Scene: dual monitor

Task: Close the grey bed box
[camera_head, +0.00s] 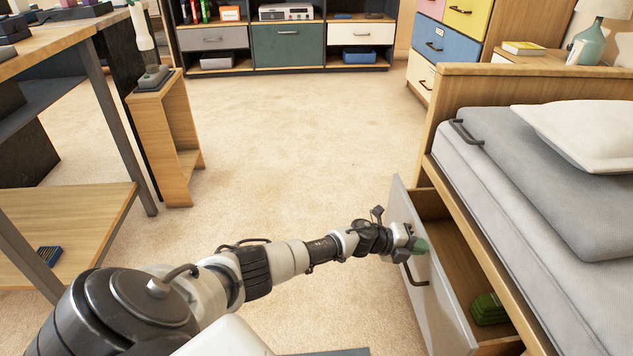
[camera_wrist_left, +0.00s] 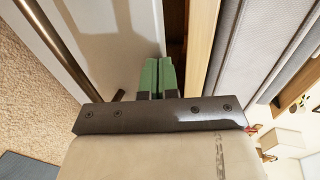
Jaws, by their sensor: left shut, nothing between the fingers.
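The grey bed box (camera_head: 432,272) is a drawer under the bed, pulled out to the left, with its wooden inside showing. A dark handle (camera_head: 413,268) is on its grey front. My left gripper (camera_head: 420,245) is at the top edge of the drawer front, above the handle. In the left wrist view its green fingers (camera_wrist_left: 158,75) are shut together with nothing between them, beside the pale drawer front (camera_wrist_left: 115,45). I cannot tell whether they touch the drawer. My right gripper is not in view.
A green item (camera_head: 488,309) lies inside the drawer. The bed (camera_head: 510,200) stands on the right, with a grey blanket and a white pillow. A desk (camera_head: 60,45) and a small wooden stand (camera_head: 165,140) are on the left. The carpet (camera_head: 290,140) between is clear.

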